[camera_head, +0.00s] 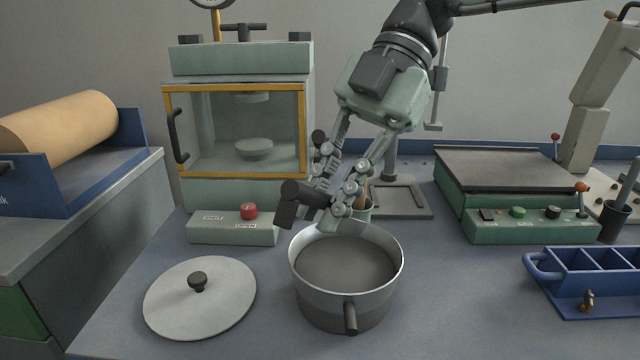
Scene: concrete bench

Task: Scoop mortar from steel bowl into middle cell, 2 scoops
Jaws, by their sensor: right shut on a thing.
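The steel bowl (300,262), a round metal pot with a stub handle at its front, stands in the middle of the bench. Grey mortar (348,262) lies level in it below the rim. My right gripper (312,208) comes down from above, over the bowl's back left rim. It is shut on a dark, cylindrical handle-like thing (295,192). The fingers hide much of this thing, so I cannot tell its full shape. A blue tray with a row of cells (598,290) is at the right edge, partly cut off. My left gripper is not in view.
A round lid (180,312) with a black knob lies left of the bowl. Behind are a glass-fronted press (240,60) and a cup (364,212) with a wooden handle in it. A green-based plate machine (505,178) stands back right. Bench is clear between bowl and tray.

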